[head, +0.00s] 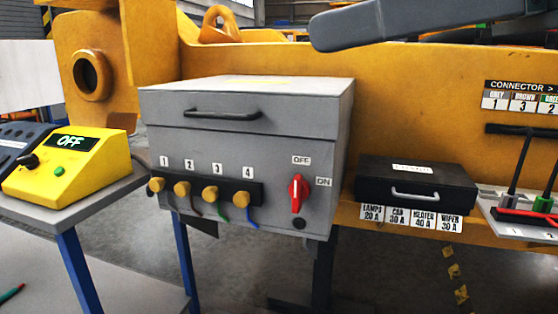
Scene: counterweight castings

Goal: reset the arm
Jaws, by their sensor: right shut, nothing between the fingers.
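My right gripper (345,28) shows as a dark grey shape at the top right of the head view, reaching in from the right edge. It is shut and empty, and appears in front of the yellow casting (420,70), touching nothing that I can see. Much of my right arm is outside the picture. My left gripper and left arm are not in view.
A grey box (245,150) with a closed lid, numbered plugs and a red switch (297,192) stands mid-view. A black case (415,185) sits right of it. A yellow control box (75,165) reading OFF stands left. Connector cables (520,160) are far right.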

